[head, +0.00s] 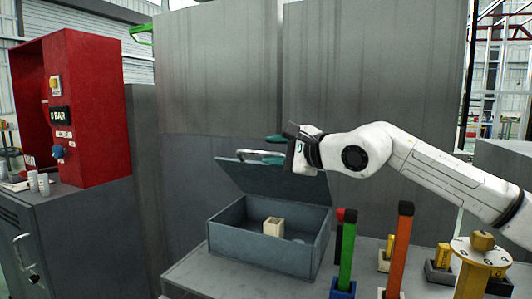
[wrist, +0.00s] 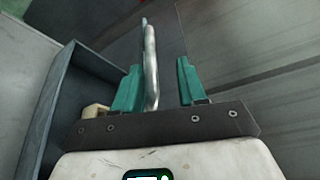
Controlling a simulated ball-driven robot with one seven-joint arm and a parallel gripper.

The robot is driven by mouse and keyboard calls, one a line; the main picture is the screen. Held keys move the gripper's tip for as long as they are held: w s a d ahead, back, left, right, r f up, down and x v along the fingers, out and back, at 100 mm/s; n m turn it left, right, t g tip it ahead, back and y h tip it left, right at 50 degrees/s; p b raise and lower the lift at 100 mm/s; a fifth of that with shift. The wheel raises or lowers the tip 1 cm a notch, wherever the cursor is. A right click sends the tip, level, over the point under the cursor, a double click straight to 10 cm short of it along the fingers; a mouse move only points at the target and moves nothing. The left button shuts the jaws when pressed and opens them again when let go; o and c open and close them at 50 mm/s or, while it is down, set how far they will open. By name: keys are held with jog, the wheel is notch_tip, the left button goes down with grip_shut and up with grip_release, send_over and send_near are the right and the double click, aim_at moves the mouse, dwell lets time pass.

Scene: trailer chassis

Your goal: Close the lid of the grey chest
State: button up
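The grey chest (head: 290,258) stands on a grey worktop with its lid (head: 275,180) raised and tilted back. A pale metal handle (head: 252,154) sits at the lid's upper edge. My gripper (head: 270,148) is at this edge, beside the handle, with teal fingers. In the wrist view the fingers of my gripper (wrist: 160,85) are apart, and the handle (wrist: 151,60) runs between them, closer to the left finger. I cannot tell whether it touches that finger. The chest's wall (wrist: 45,110) shows at the left in the wrist view.
A small beige block (head: 273,227) is inside the chest. Right of the chest stand a green post (head: 348,250), an orange post (head: 400,245) and a yellow stand with a round top (head: 480,252). A red cabinet (head: 95,110) is at the left. Tall grey panels rise behind.

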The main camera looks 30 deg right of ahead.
jog(key=v, duration=0.7)
jog(key=shift+s, duration=0.15)
jog(key=shift+r, duration=0.2)
